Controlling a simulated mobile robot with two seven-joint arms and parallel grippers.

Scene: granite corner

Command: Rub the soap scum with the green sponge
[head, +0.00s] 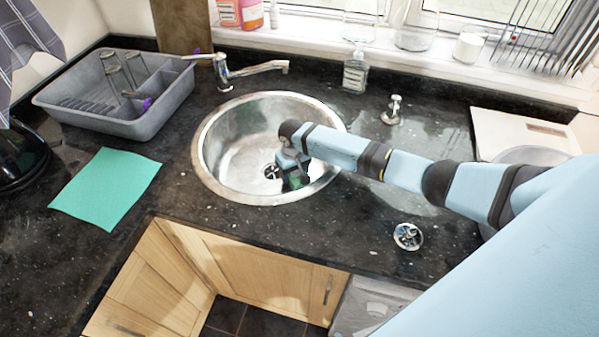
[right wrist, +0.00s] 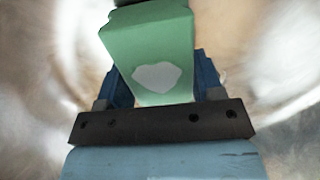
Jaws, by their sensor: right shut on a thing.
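My right gripper (head: 291,168) is inside the round steel sink (head: 232,125), low over the right side of its bowl. It is shut on the green sponge (head: 298,182), of which only a small dark green part shows in the head view. In the right wrist view the sponge (right wrist: 148,40) fills the space between the blue fingers. A pale grey patch (right wrist: 157,77) shows against the sponge's near part; I cannot tell whether it is the soap scum. I cannot pick out the scum surely in the bowl, nor tell whether the sponge touches the steel. My left gripper is not in view.
The tap (head: 250,69) reaches over the sink's back rim. A grey dish rack (head: 110,115) and a green cloth (head: 106,188) lie to the left. A soap bottle (head: 355,74) stands behind. A metal strainer (head: 408,236) lies on the counter at the right.

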